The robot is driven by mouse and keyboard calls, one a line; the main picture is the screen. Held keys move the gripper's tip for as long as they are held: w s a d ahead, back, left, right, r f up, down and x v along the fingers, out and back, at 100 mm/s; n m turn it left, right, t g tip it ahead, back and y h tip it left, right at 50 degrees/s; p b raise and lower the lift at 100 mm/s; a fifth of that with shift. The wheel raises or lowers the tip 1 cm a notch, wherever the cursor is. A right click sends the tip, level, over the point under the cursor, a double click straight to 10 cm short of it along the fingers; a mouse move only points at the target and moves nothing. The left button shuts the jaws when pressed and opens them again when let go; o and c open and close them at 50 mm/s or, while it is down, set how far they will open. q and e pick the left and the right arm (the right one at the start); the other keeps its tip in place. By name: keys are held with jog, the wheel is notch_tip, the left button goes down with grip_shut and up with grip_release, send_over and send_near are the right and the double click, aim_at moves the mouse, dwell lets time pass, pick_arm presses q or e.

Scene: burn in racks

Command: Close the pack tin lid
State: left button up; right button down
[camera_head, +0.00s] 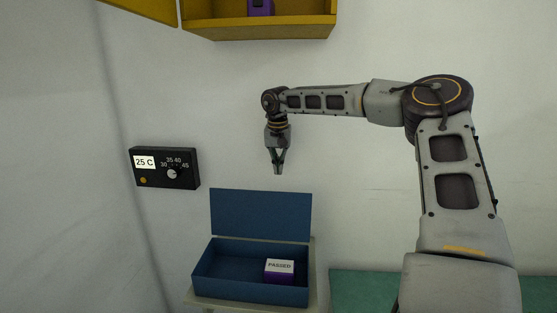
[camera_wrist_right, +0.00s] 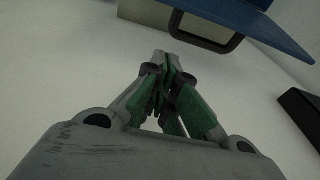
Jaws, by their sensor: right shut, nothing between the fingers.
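The blue pack tin (camera_head: 225,281) stands on a small light stand below my right gripper. Its lid (camera_head: 260,214) is raised, standing upright at the back of the tin. Inside the tin, at the right, lies a purple box with a white top marked PASSED (camera_head: 279,268). My right gripper (camera_head: 278,172) points down above the lid's top edge, apart from it, with its fingers shut and empty. In the right wrist view, the gripper's closed fingers (camera_wrist_right: 166,62) show, and a blue panel edge (camera_wrist_right: 262,25) that looks like the lid lies beyond them. My left gripper is not in view.
A black control box (camera_head: 165,168) with a dial and a 25 C display is on the wall at left. A yellow open cabinet (camera_head: 262,31) holding a purple item is above. A green surface (camera_head: 365,290) lies right of the stand (camera_head: 313,290).

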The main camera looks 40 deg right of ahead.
jog(key=f, duration=0.6)
jog(key=shift+w+d+p, duration=0.3)
jog(key=shift+d+p, duration=0.05)
jog(key=shift+p, duration=0.05)
jog(key=shift+s+a+r+p, duration=0.2)
jog(key=shift+s+a+p, duration=0.1)
jog(key=shift+s+a, duration=0.4)
jog(key=shift+s+a+r+p, duration=0.15)
jog(key=shift+s+a+p, duration=0.1)
jog(key=shift+s+a, duration=0.45)
jog(key=shift+w, duration=0.15)
